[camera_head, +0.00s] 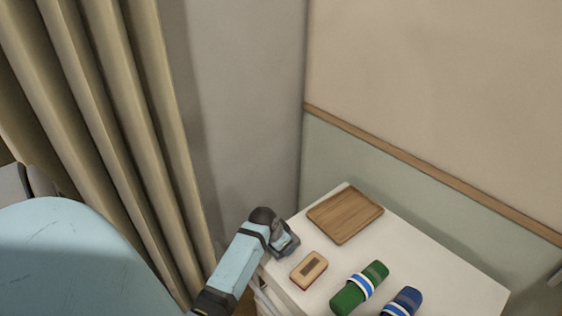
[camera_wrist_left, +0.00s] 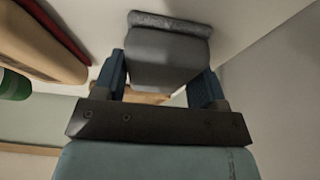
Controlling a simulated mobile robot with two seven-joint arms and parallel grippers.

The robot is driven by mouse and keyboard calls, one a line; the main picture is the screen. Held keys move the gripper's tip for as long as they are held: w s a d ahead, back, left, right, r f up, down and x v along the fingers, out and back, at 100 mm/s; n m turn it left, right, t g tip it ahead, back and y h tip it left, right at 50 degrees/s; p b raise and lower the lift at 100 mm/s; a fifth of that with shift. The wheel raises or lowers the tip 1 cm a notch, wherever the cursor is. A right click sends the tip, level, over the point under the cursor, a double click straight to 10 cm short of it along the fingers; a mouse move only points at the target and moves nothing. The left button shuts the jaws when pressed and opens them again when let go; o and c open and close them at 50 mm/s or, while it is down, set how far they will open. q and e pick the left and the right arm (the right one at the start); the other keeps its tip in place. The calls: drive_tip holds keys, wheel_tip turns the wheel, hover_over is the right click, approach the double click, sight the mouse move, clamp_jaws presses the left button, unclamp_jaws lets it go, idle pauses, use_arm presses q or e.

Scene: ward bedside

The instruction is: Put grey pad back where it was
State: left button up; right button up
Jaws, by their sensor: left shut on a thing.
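The grey pad (camera_wrist_left: 168,58) is a dark grey block with a lighter, rough-looking edge. It fills the gap between the two blue fingers of my left gripper (camera_wrist_left: 161,80) in the left wrist view. In the head view, my left gripper (camera_head: 284,240) is at the left edge of the white bedside top, and the pad shows only as a small grey shape there, mostly hidden by the gripper. I cannot tell whether the pad touches the top. My right gripper is not in view.
On the white top (camera_head: 440,270) are an empty wooden tray (camera_head: 345,214), a tan block with a red underside (camera_head: 309,270), a green roll (camera_head: 347,298) and a blue roll (camera_head: 409,297). A curtain (camera_head: 110,110) hangs at left; walls stand behind. The top's right part is clear.

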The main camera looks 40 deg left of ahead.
use_arm(q)
drive_tip(key=o, duration=0.9)
drive_tip(key=shift+c, duration=0.2)
drive_tip(key=v, duration=1.2)
drive_tip(key=shift+b, duration=0.45)
